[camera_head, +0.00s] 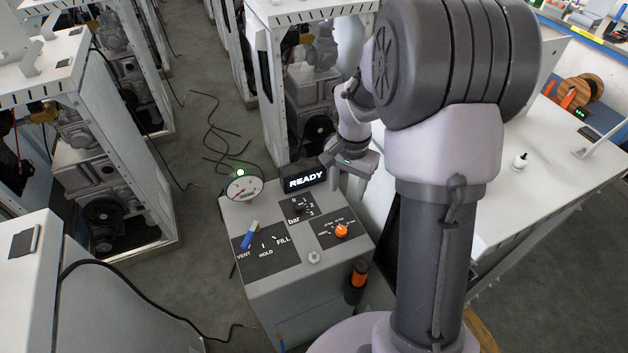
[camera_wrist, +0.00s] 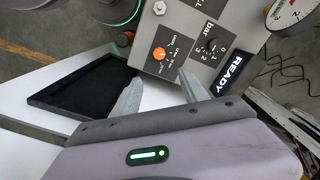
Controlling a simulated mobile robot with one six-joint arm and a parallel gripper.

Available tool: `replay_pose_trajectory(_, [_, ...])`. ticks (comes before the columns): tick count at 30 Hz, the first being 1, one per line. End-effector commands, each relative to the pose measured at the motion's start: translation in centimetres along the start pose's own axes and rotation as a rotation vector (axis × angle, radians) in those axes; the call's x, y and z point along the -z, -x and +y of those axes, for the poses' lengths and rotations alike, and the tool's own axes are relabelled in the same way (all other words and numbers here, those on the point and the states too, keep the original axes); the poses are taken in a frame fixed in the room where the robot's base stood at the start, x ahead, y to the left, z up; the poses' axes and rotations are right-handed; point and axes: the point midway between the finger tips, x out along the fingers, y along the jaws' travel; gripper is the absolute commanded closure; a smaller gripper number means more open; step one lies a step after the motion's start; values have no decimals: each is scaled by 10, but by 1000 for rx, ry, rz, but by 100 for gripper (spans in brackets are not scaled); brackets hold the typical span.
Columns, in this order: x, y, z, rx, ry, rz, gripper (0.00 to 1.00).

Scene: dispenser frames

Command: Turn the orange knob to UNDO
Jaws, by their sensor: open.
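The orange knob (camera_head: 341,231) sits on a dark label plate at the right of the grey console's top (camera_head: 300,273). Small white labels surround it, too small to read surely. In the wrist view the orange knob (camera_wrist: 159,53) shows just beyond the fingertips, roughly between them in the picture. My gripper (camera_head: 349,183) is above the console's back right, behind the knob and apart from it. In the wrist view my gripper (camera_wrist: 161,78) has its two fingers spread with nothing between them.
A READY display (camera_head: 306,179) and a round gauge (camera_head: 244,188) stand at the console's back. A black bar knob (camera_head: 299,208) and a blue lever (camera_head: 251,234) near VENT share the top. A white cabinet (camera_head: 540,165) stands to the right. A black tray (camera_wrist: 85,90) shows in the wrist view.

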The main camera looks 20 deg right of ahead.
Motion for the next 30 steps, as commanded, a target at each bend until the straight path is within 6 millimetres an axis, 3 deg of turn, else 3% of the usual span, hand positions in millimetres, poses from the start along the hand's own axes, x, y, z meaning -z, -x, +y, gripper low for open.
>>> replay_pose_trajectory(15, [-2, -143, 1, -3, 3, -4, 48])
replay_pose_trajectory(21, [-1, -168, 0, -1, 2, -2, 48])
replay_pose_trajectory(30, [-1, -172, 0, 0, 2, -1, 48])
